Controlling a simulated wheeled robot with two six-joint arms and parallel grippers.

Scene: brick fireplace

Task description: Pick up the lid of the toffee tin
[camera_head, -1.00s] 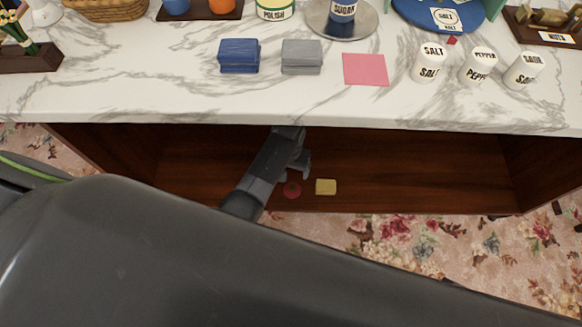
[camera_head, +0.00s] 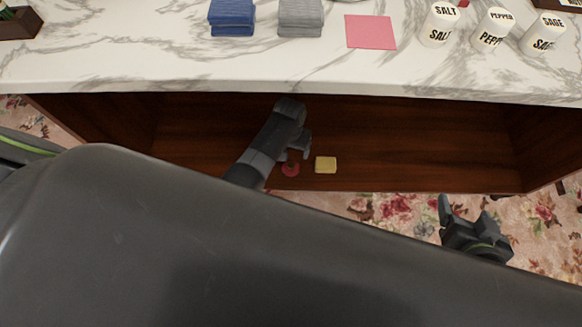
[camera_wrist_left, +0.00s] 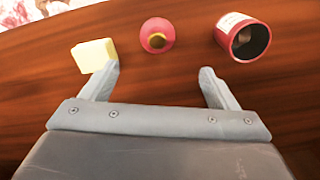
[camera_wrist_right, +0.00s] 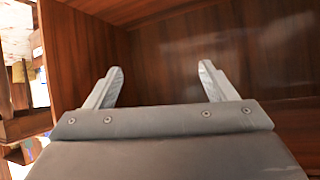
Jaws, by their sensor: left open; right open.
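The toffee tin's lid looks to be the red disc (camera_head: 290,169) with a gold knob, lying on the wooden shelf. In the left wrist view the lid (camera_wrist_left: 157,36) lies just beyond my left gripper (camera_wrist_left: 160,72), roughly centred between its open fingers and not between the tips. My left gripper (camera_head: 299,150) is low over the shelf beside the lid, open and empty. My right gripper (camera_head: 467,212) is open and empty, in front of the shelf at right.
A yellow block (camera_head: 326,165) lies close to the lid. The marble counter (camera_head: 150,60) overhangs the shelf (camera_head: 420,150), whose right part is bare. Folded blue (camera_head: 232,17) and grey cloths (camera_head: 300,18), a pink square (camera_head: 370,32) and shakers (camera_head: 491,29) are on top.

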